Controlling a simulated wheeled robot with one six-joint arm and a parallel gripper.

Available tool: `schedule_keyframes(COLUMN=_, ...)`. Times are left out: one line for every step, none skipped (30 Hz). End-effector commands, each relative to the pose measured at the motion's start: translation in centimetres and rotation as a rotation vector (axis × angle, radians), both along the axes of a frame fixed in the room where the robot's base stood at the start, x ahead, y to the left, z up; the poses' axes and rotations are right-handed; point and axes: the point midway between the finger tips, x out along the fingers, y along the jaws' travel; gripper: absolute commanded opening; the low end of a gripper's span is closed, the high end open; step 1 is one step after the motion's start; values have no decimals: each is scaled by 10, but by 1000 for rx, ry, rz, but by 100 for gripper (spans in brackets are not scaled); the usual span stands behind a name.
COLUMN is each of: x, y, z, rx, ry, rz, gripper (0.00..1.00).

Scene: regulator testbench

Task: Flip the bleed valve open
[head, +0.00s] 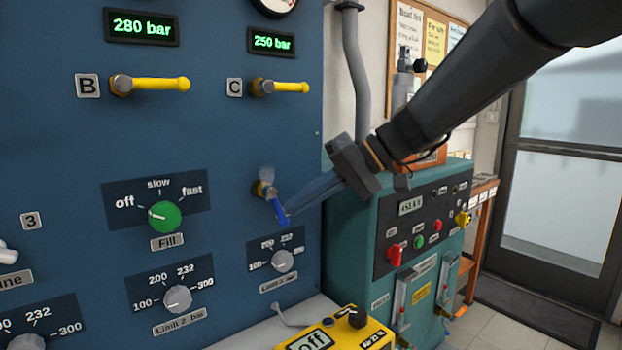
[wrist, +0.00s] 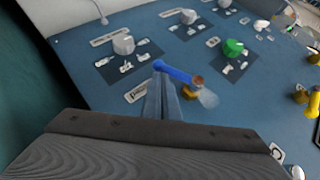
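The bleed valve is on the blue panel, with a brass body (head: 259,188) and a blue lever (head: 277,207) that hangs down and slightly right in the head view. In the wrist view, the blue lever (wrist: 174,72) runs from the brass body to the upper left. A pale, translucent puff (head: 267,173) shows at the valve. My gripper (head: 290,212) comes in from the right, its fingertips at the lever's lower end. In the wrist view, my gripper's fingers (wrist: 163,84) lie close together, shut, with tips at the lever. I cannot tell whether they touch it.
Left of the valve is the green Fill knob (head: 165,216); below it is a grey limit knob (head: 282,261). Yellow levers B (head: 160,84) and C (head: 290,87) are above. A yellow box (head: 335,335) sits below, and a teal cabinet (head: 352,235) stands right.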

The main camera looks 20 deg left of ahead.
Motion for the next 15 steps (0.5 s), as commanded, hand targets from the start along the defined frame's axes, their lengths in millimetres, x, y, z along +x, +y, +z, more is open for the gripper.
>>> schedule_keyframes(x=-1, y=1, z=-6, rx=0, ry=-1, rz=1, gripper=0)
schedule_keyframes(x=-1, y=1, z=-7, rx=-1, ry=-1, rz=0, gripper=0)
schedule_keyframes(x=-2, y=1, z=-9, rx=0, ry=-1, rz=-1, gripper=0)
schedule_keyframes(x=-3, y=2, z=-10, rx=0, ry=-1, rz=-1, gripper=0)
schedule_keyframes(x=-3, y=2, z=-12, rx=0, ry=-1, rz=-1, gripper=0)
schedule_keyframes(x=-4, y=2, z=-13, rx=0, ry=0, rz=-2, gripper=0)
schedule_keyframes(x=-5, y=3, z=-15, rx=-1, ry=-1, rz=-2, gripper=0)
schedule_keyframes(x=-5, y=3, z=-16, rx=-1, ry=-1, rz=-2, gripper=0)
schedule_keyframes(x=-6, y=4, z=-17, rx=-1, ry=-1, rz=-3, gripper=0)
schedule_keyframes(x=-7, y=4, z=-18, rx=-1, ry=-1, rz=-3, gripper=0)
schedule_keyframes(x=-8, y=5, z=-19, rx=0, ry=-2, rz=-2, gripper=0)
schedule_keyframes(x=-9, y=5, z=-20, rx=0, ry=-2, rz=-2, gripper=0)
schedule_keyframes(x=-9, y=6, z=-20, rx=0, ry=-2, rz=-2, gripper=0)
schedule_keyframes(x=-10, y=6, z=-21, rx=-1, ry=-2, rz=-3, gripper=0)
schedule_keyframes(x=-11, y=7, z=-22, rx=-1, ry=-2, rz=-3, gripper=0)
